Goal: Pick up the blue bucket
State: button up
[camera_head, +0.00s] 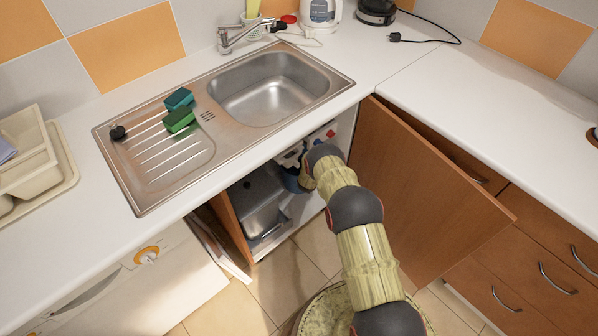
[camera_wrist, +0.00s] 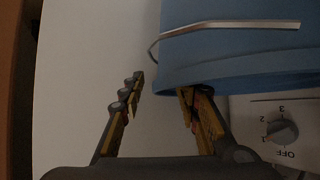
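The blue bucket (camera_head: 292,182) is inside the open cabinet under the sink, mostly hidden by my arm and the cabinet's contents. In the wrist view, the blue bucket (camera_wrist: 235,62) fills the upper right, with its thin metal handle across its side. My gripper (camera_wrist: 160,88) is open, with nothing seen held between its fingers. The right finger's tip is at the bucket's lower edge and partly hidden by it; I cannot tell if they touch. The left finger stands apart, left of the bucket. In the head view, my gripper (camera_head: 307,172) is at the cabinet opening.
A grey metal bin (camera_head: 258,205) stands left of the bucket in the cabinet. The open brown door (camera_head: 425,185) is close on my arm's right. The countertop and sink (camera_head: 270,88) are above. A white appliance with a dial (camera_wrist: 282,128) is beside the bucket in the wrist view.

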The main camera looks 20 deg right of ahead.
jog(key=shift+c, duration=1.2)
grip_shut()
jog(key=shift+s+f, duration=0.1)
